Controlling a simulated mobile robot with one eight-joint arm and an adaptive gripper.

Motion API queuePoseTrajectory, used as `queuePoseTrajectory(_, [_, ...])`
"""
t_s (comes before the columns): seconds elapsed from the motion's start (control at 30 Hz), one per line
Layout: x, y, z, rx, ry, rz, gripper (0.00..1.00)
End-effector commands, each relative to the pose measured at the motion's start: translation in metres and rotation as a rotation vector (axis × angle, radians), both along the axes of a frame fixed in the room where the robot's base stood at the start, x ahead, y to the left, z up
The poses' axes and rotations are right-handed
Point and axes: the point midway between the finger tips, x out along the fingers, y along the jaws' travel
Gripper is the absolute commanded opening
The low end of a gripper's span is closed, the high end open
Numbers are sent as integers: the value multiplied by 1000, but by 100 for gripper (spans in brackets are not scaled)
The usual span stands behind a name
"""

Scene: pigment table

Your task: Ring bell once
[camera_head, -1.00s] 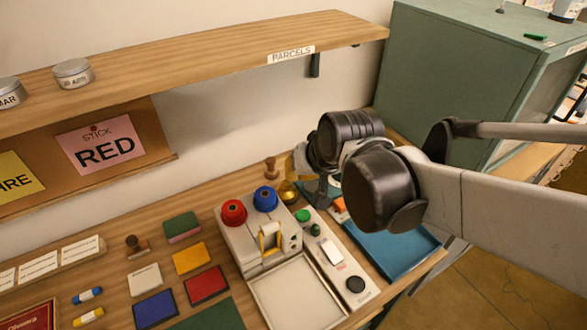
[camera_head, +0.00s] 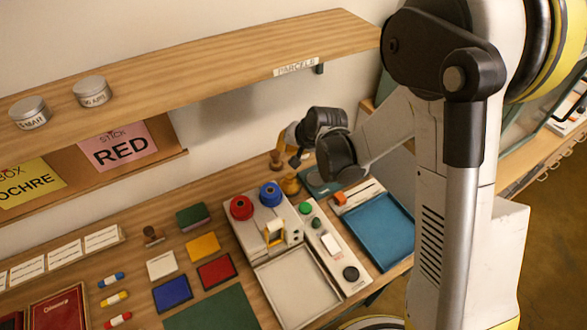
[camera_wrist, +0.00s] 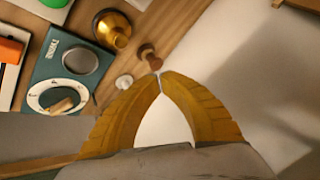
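A small brass piece that looks like the bell (camera_head: 290,184) stands at the back of the table, behind the blue knob. In the wrist view the bell (camera_wrist: 112,29) shows as a shiny gold, rounded body with a dark middle, up and left of my fingertips. My gripper (camera_wrist: 160,74) has its two yellow fingers brought together at the tips, with nothing seen between them. In the head view my gripper (camera_head: 289,136) is near the wall, beyond and above the bell, and partly hidden by my wrist. It appears apart from the bell.
A wooden-handled stamp (camera_wrist: 150,57) is just beyond my fingertips. A teal scale (camera_wrist: 84,48) with a dial lies left of them. A blue tray (camera_head: 380,230) and a white device (camera_head: 297,286) with red and blue knobs stand nearby. The shelf (camera_head: 200,62) overhangs the table.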

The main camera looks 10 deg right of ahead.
Motion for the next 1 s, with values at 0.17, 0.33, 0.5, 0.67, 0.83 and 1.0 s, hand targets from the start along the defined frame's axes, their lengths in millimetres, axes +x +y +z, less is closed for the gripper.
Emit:
queuePoseTrajectory(0.17, [0, 1, -1, 2, 1, 0, 0])
queuePoseTrajectory(0.33, [0, 0, -1, 2, 1, 0, 0])
queuePoseTrajectory(0.5, [0, 0, -6, 1, 0, 0, 0])
queuePoseTrajectory(0.67, [0, 0, -19, 1, 0, 0, 0])
queuePoseTrajectory(0.83, [0, 0, -42, 1, 0, 0, 0])
queuePoseTrajectory(1.0, [0, 0, -67, 1, 0, 0, 0])
